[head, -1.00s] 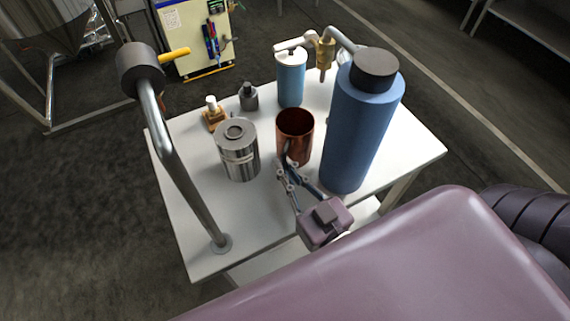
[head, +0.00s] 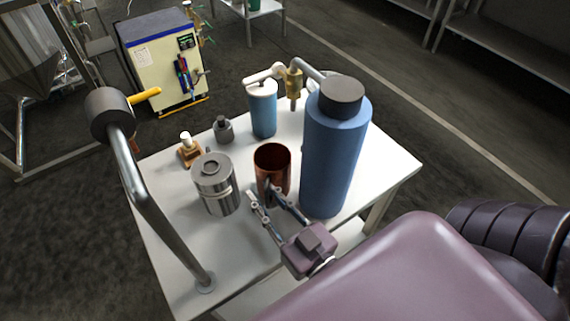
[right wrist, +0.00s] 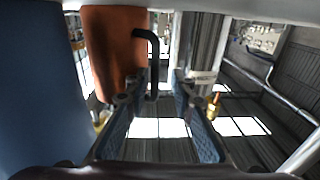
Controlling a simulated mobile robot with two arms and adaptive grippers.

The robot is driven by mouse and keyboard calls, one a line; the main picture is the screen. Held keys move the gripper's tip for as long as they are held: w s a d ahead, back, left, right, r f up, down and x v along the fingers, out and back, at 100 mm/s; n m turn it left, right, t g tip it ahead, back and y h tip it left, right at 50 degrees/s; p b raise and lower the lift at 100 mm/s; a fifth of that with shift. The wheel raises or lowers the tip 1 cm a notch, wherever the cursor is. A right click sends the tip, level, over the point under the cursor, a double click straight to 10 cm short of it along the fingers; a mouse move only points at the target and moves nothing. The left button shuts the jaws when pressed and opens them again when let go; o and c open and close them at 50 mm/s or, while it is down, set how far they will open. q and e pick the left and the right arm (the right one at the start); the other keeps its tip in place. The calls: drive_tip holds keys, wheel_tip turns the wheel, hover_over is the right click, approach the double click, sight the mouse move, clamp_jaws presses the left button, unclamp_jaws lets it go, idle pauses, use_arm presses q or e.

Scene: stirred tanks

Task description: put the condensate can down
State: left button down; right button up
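The copper can (head: 272,171), which I take to be the condensate can, appears to stand upright and open-topped on the white table (head: 181,253). Its lower front is partly hidden by my fingers. My right gripper (head: 263,198) is in front of it, fingers spread apart. In the right wrist view the can (right wrist: 113,50) shows its dark handle (right wrist: 153,62). The handle's end lies between the parted fingertips of my right gripper (right wrist: 155,100), with gaps on both sides. My left gripper is not in view.
A tall blue cylinder (head: 333,155) stands close right of the can. A steel canister (head: 215,187) stands left. A smaller blue cylinder (head: 263,110) with pipework is behind. A lamp-like steel post (head: 150,205) rises at the left edge. Bare tabletop lies at front left.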

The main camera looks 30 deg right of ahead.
drive_tip(key=s, duration=0.5)
drive_tip(key=s+b, duration=0.1)
drive_tip(key=s, duration=0.2)
drive_tip(key=shift+d+f, duration=0.35)
drive_tip(key=shift+s+r+p, duration=0.2)
drive_tip(key=shift+s+p, duration=0.25)
drive_tip(key=shift+s, duration=0.1)
drive_tip(key=shift+s+r+p, duration=0.15)
drive_tip(key=shift+s+p, duration=0.25)
drive_tip(key=shift+s, duration=0.1)
drive_tip(key=shift+s+d+f+p, duration=0.1)
drive_tip(key=shift+s+f+p, duration=0.05)
drive_tip(key=shift+s+p, duration=0.3)
drive_tip(key=shift+s+d+f+p, duration=0.15)
drive_tip(key=shift+s+p, duration=0.15)
drive_tip(key=shift+s, duration=0.2)
drive_tip(key=shift+a, duration=0.1)
